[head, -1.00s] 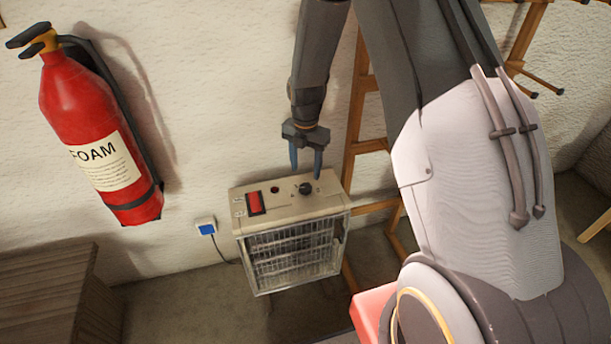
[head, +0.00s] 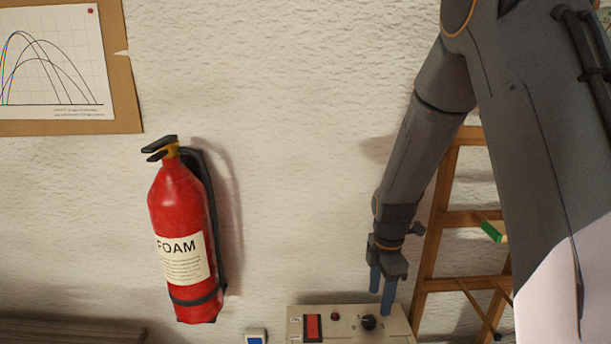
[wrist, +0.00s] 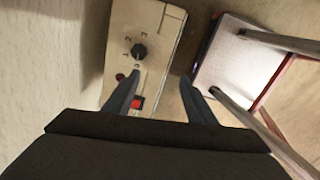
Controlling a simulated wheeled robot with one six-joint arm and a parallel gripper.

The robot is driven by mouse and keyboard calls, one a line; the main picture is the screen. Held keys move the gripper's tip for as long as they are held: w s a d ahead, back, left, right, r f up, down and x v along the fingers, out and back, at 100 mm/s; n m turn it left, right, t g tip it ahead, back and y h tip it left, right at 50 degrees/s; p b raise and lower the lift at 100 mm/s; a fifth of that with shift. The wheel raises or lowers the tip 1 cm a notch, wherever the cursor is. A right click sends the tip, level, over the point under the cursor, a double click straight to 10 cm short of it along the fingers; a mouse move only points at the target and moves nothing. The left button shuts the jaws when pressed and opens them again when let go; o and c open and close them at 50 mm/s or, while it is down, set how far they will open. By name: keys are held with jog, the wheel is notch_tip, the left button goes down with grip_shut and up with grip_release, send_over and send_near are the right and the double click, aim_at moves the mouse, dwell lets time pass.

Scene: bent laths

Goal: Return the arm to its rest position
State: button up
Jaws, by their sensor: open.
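My gripper (head: 381,290) hangs at the end of my arm at the right of the head view, fingers pointing down, apart from each other with nothing between them. It appears just above the beige heater panel (head: 347,325), in front of the white wall. In the wrist view the two blue-grey fingers (wrist: 162,97) are spread and empty. The heater top (wrist: 151,40) with its black knob (wrist: 139,52) and red switch (wrist: 137,103) lies beyond them, partly behind the left finger. I cannot tell the exact gap between fingers and heater.
A red foam extinguisher (head: 182,225) hangs on the wall at left. A chart board (head: 127,90) is at the upper left. A wooden ladder-like frame (head: 433,240) stands behind my arm at right. A blue-faced socket (head: 256,337) sits low on the wall. The wall between extinguisher and arm is clear.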

jog(key=s+r+m, duration=0.5)
jog(key=s+m, duration=0.4)
jog(key=s, duration=0.1)
jog(key=s+r+m, duration=0.4)
jog(key=s+m, duration=0.6)
jog(key=shift+a+r+m, duration=0.15)
jog(key=shift+r+m, duration=0.15)
jog(key=shift+r, duration=0.1)
